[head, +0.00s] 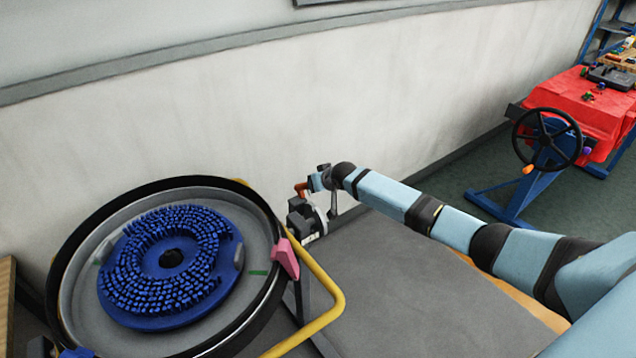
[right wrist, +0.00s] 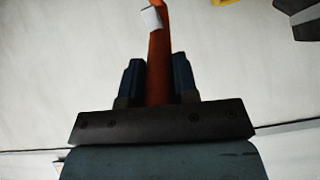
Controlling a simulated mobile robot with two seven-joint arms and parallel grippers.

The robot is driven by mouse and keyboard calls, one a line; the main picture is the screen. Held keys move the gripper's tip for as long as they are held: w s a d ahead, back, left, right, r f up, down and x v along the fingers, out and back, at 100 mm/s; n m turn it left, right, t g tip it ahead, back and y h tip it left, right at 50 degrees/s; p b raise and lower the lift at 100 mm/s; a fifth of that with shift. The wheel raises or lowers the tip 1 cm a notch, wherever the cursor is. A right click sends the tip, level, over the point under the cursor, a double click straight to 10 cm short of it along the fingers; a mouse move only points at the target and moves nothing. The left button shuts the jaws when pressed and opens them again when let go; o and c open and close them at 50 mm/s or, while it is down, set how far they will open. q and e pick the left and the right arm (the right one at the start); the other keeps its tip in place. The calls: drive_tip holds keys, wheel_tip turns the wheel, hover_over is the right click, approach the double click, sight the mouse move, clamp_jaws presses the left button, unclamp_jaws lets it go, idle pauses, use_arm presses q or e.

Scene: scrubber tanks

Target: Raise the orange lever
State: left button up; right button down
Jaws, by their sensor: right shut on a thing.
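The orange lever (right wrist: 158,52) stands between the two fingers of my right gripper (right wrist: 158,80) in the right wrist view, with a small white tag near its top. The gripper is shut on it. In the head view my right arm reaches in from the right, and my right gripper (head: 308,184) is at the orange lever (head: 301,188), beside a dark fitting near the wall. The lever is small there and partly hidden by the gripper. My left gripper is not in view.
A round tank (head: 255,212) with a blue bristled disc (head: 170,262) stands at left, with a yellow rail (head: 334,290) and pink clip (head: 286,258) on its right side. A grey surface (head: 400,290) lies below my arm. A black handwheel (head: 577,145) on a blue stand and a red-covered table (head: 580,100) are at right.

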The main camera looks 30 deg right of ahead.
drive_tip(key=shift+r, duration=0.15)
drive_tip(key=c, duration=1)
unclamp_jaws()
drive_tip(key=shift+w, duration=0.1)
drive_tip(key=shift+o, duration=0.6)
drive_tip(key=shift+s+r, duration=0.1)
drive_tip(key=shift+s, duration=0.15)
drive_tip(key=v, duration=1.3)
drive_tip(key=shift+p, duration=0.4)
